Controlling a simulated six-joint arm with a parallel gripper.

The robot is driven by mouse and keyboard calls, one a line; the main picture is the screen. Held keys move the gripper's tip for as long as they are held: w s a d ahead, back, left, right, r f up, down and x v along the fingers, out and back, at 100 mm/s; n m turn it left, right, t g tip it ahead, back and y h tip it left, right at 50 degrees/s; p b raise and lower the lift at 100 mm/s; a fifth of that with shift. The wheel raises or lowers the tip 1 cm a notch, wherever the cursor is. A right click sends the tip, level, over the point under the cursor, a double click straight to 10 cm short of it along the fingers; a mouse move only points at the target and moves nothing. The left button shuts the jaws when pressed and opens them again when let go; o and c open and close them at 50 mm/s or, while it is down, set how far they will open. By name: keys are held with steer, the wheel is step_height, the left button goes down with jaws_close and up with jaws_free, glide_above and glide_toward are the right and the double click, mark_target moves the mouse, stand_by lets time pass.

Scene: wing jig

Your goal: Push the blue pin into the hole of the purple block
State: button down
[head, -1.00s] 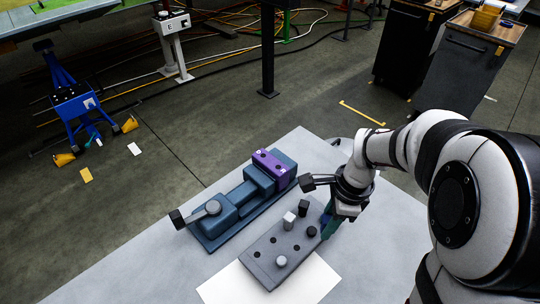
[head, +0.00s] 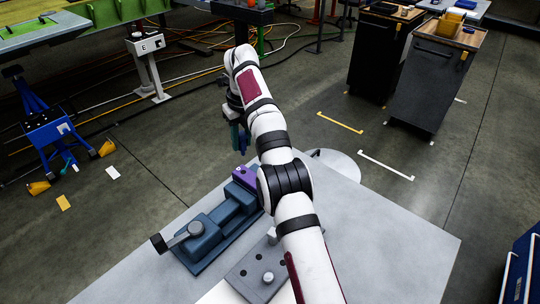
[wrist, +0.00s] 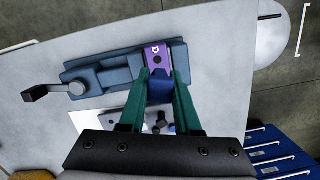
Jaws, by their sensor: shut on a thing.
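The purple block (wrist: 155,54) is held in the blue vise (wrist: 103,75). It has a dark round hole and a white letter in the wrist view. In the head view the purple block (head: 242,174) is partly covered by my arm. My gripper (wrist: 161,76), with green fingers, is shut on the blue pin (wrist: 160,89). The pin appears just on the near side of the hole in the wrist view. In the head view my gripper (head: 239,137) is raised above the block. The pin's lower end and its gap to the hole are not clear.
The vise handle (wrist: 40,93) sticks out to the left. A grey peg tray (head: 247,272) with several holes and pegs stands on the table, partly behind my arm. The table (head: 395,240) is clear on the right.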

steer(key=shift+a, duration=0.25)
steer(key=shift+f, duration=3.1)
steer(key=shift+w, duration=0.1)
steer(key=shift+f, duration=1.4)
steer(key=c, duration=0.5)
jaws_free()
steer(key=shift+c, duration=0.2)
steer(key=r, duration=0.5)
steer(key=s+r, duration=0.1)
steer(key=r, duration=0.4)
steer(key=s+d+r, duration=0.1)
steer(key=r, duration=0.4)
steer(key=shift+s+r, duration=0.1)
steer(key=shift+r, duration=0.2)
